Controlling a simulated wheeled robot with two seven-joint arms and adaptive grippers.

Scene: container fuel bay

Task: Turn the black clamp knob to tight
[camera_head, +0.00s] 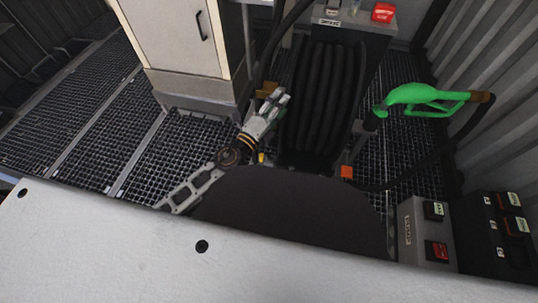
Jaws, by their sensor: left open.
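I cannot make out the black clamp knob in the head view; it may be hidden or too dark against the black parts. My left gripper (280,99) is in the middle of the view, open, with its fingers pointing up and to the right. It is just left of a black ribbed hose bundle (318,95) and overlaps a small brown-orange block (267,89). I cannot tell whether it touches either. My right gripper is not in view.
A white cabinet (180,40) stands at the upper left. A green fuel nozzle (415,96) with a black hose is at the right. Button boxes (436,230) are at the lower right. Dark grating floor (75,125) lies open at the left; a corrugated wall (490,60) bounds the right.

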